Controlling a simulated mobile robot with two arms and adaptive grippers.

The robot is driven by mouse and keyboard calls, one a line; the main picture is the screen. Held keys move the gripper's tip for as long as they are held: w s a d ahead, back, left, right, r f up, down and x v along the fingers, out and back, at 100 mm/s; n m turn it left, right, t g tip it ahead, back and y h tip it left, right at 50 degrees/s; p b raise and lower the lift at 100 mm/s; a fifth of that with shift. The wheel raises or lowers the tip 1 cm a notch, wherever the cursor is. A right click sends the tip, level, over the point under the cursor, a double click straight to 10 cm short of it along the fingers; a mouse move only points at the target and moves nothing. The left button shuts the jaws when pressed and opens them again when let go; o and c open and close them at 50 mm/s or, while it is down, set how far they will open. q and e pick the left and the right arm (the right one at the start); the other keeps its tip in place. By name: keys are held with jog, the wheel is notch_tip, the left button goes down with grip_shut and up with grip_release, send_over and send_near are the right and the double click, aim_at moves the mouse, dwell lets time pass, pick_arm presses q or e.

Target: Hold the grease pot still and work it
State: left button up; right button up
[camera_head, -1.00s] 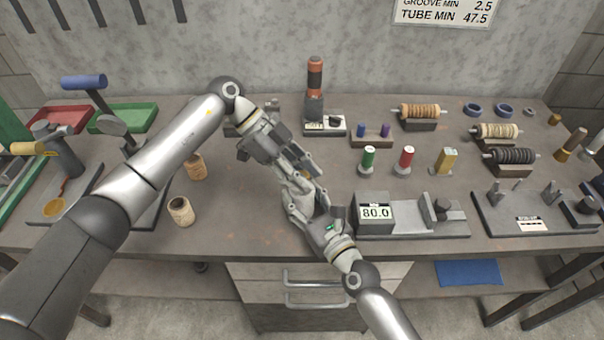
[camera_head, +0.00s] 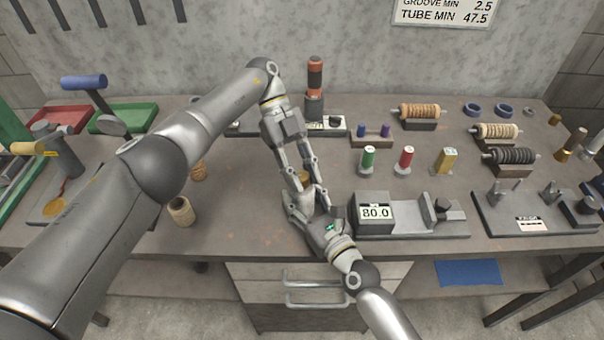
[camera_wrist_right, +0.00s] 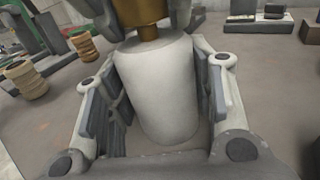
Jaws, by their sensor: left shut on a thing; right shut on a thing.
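The grease pot shows in the right wrist view as a pale grey-white cylinder (camera_wrist_right: 157,90) with a brass top (camera_wrist_right: 143,14). My right gripper (camera_head: 307,196) is shut on its pale body, with one finger on each side. My left gripper (camera_head: 304,180) reaches in from above and is shut around the brass top. In the head view only a small brass patch (camera_head: 304,177) shows between the fingers; most of the pot is hidden by my grippers. The pot is held near the front middle of the bench.
Wooden spools (camera_head: 181,211) stand at left. Coloured small tubes (camera_head: 406,158) and wound rollers (camera_head: 420,111) stand at back right.

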aim_at(302, 175)
dwell(0.4)
pick_arm(q)
jog(key=o, duration=1.1)
jog(key=shift+c, duration=0.2)
notch_tip(302, 175, up, 10)
